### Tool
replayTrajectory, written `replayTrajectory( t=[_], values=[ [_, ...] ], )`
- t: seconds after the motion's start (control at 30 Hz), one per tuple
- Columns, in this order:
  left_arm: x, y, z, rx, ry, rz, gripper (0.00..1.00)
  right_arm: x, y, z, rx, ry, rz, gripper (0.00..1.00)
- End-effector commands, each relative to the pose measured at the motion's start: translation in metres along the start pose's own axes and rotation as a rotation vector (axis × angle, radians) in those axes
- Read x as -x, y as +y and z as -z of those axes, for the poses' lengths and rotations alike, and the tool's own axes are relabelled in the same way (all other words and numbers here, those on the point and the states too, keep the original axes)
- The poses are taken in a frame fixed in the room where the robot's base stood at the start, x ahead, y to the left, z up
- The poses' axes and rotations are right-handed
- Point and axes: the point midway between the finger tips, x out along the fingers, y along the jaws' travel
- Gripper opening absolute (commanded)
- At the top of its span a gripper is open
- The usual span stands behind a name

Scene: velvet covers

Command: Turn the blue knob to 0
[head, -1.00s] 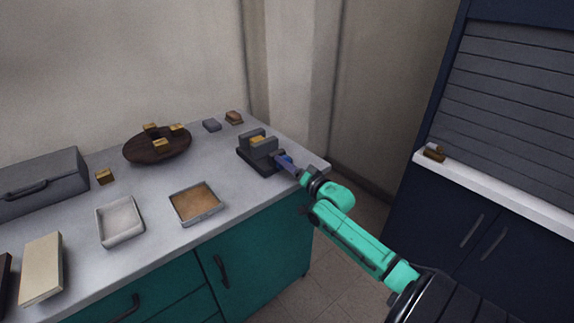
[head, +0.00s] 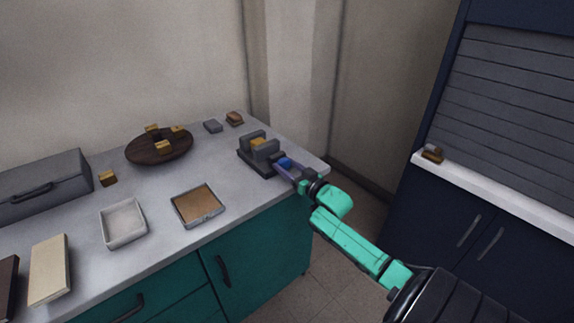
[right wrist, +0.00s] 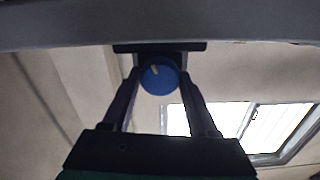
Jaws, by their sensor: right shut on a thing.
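The blue knob (head: 285,162) is on the right-facing side of a dark grey device (head: 250,162) at the counter's right end. My right gripper (head: 283,166) reaches it from the right, with one finger on either side. In the right wrist view the round knob (right wrist: 160,79) sits between the tips of my right gripper (right wrist: 159,72), which is shut on it. A pale mark shows on the knob's face, up and a little left of its centre. No scale or 0 can be read. My left gripper is not in view.
A yellow block sits in the device's top. On the grey counter (head: 160,190) are a dark oval board (head: 135,155) with yellow blocks, two shallow trays and a grey case (head: 40,182). A dark blue cabinet with a white ledge (head: 500,198) stands at the right.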

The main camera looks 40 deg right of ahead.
Motion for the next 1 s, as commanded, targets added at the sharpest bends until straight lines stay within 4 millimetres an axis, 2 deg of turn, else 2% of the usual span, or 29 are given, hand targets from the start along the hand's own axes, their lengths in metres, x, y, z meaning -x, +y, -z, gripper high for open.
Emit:
replayTrajectory(
  t=[0.47, 1.0],
  values=[
    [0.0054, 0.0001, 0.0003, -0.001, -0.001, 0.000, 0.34, 0.0000, -0.0011, -0.0007, 0.450, 0.000, 0.000, 0.04],
    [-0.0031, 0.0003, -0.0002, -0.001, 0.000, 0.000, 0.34, 0.0000, -0.0019, -0.0025, 0.946, 0.001, 0.000, 0.04]
  ],
)
